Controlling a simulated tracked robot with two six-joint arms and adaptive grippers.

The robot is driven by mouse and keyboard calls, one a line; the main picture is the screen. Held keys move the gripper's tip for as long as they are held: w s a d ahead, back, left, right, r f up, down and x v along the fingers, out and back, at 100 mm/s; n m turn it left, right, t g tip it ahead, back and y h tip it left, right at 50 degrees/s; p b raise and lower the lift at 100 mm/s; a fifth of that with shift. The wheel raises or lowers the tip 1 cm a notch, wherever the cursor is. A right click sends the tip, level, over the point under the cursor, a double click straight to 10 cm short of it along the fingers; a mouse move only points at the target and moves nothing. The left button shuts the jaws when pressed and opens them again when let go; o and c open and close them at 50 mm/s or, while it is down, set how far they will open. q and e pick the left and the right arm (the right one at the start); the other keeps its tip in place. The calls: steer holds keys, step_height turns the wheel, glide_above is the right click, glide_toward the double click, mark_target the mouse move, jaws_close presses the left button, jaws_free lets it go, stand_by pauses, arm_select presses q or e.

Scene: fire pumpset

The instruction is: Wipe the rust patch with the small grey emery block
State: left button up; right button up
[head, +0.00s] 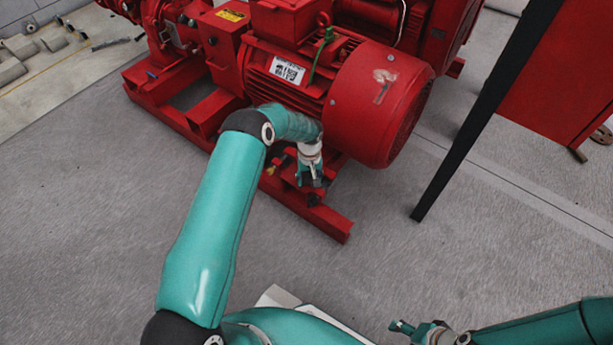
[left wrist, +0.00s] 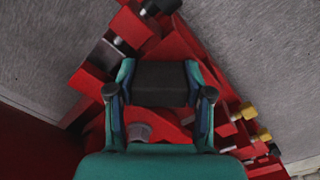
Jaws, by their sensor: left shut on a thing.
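My left gripper (head: 313,186) is low beside the red pumpset's base frame (head: 325,222), below the end of the motor. In the left wrist view its two fingers are closed on the sides of a small dark grey block (left wrist: 160,83), the emery block. Red frame parts lie behind the block; I cannot tell whether it touches them. I cannot make out a rust patch on the frame; the arm and gripper hide part of it. My right gripper (head: 403,328) is at the bottom right, away from the pumpset, too small to tell open from shut.
The red motor (head: 372,110) overhangs just above and right of my left gripper, with a pale scuffed mark on its cover. A slanting black post (head: 480,125) and a red panel (head: 560,85) stand to the right. Grey floor (head: 420,265) in front is clear.

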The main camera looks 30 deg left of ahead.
arm_select(q)
steer(key=shift+w+a+f+b, duration=0.1)
steer(key=shift+a+f+b, duration=0.1)
steer(key=shift+a+b, duration=0.5)
steer(key=shift+a+f+b, duration=0.15)
steer(key=shift+a+b, duration=0.25)
steer(key=shift+a, duration=0.95)
steer(key=shift+c, duration=0.5)
steer(key=shift+r, duration=0.15)
step_height(320, 180, up, 5)
steer(key=p, duration=0.2)
steer(key=shift+p, duration=0.35)
steer(key=shift+r, duration=0.45)
